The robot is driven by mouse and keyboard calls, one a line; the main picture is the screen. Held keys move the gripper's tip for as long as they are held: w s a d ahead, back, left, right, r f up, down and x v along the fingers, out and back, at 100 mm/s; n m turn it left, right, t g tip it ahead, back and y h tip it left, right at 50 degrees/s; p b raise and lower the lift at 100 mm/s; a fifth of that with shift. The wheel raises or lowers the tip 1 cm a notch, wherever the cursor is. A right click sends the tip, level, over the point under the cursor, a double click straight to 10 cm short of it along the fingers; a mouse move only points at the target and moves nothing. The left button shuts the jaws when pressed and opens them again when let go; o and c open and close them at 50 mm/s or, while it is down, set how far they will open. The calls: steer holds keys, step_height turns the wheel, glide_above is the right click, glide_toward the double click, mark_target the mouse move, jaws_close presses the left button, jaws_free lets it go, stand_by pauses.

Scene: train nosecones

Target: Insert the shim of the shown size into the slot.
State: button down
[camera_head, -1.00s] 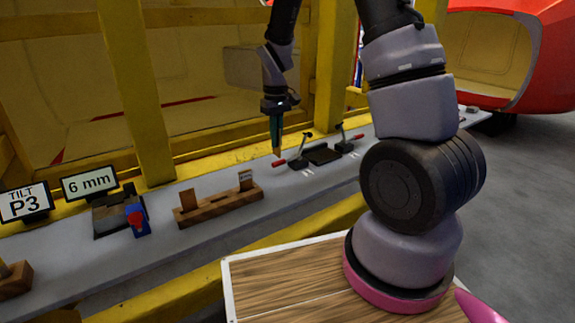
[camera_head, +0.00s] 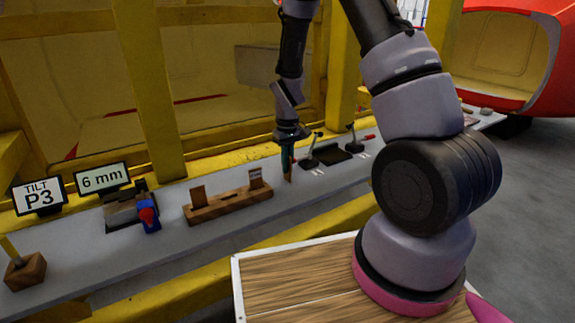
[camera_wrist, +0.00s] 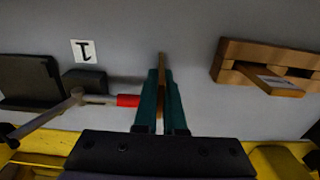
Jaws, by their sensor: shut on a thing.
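My gripper (camera_head: 287,158) is shut on a thin wooden-coloured shim (camera_head: 288,174) that points down over the bench, right of the shim rack. In the wrist view the shim (camera_wrist: 162,62) stands edge-on between the teal fingers (camera_wrist: 160,100); its size mark cannot be read. A sign (camera_head: 102,178) reads 6 mm. Behind a blue and red clamp (camera_head: 148,214) at left lies a dark metal block (camera_head: 120,213); its slot cannot be made out. The wooden rack (camera_head: 230,203) holds two other shims, a plain one (camera_head: 198,195) and a labelled one (camera_head: 256,177).
Black toggle clamps (camera_head: 309,161) and a dark plate (camera_head: 334,152) are close right of my gripper. In the wrist view a red-tipped handle (camera_wrist: 127,100) is beside the fingers. A TILT P3 sign (camera_head: 40,196) and a wooden block (camera_head: 25,271) are far left. Yellow posts (camera_head: 152,95) rise behind the bench.

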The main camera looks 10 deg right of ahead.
steer(key=c, duration=1)
jaws_free()
step_height(320, 180, up, 12)
steer(key=shift+r, duration=0.1)
steer(key=s+d+r+m+t+y, duration=0.1)
steer(key=s+d+r+m+t, duration=0.1)
steer(key=s+r, duration=0.5)
steer(key=s+d+r+m+t+y, duration=0.1)
steer(key=s+r, duration=0.5)
steer(key=r, duration=0.8)
steer(key=d+m+t, duration=0.1)
steer(key=m, duration=0.1)
steer(key=shift+s+d+m+t, duration=0.2)
steer(key=shift+s+m+t, duration=0.1)
steer(key=shift+s+t, duration=0.1)
steer(key=shift+o, duration=0.4)
steer(key=s+r+m+t, duration=0.2)
steer(key=s+r, duration=0.1)
steer(key=s, duration=0.4)
steer(key=shift+s+d, duration=0.3)
steer(key=shift+d, duration=0.05)
steer(key=shift+w+r, duration=0.1)
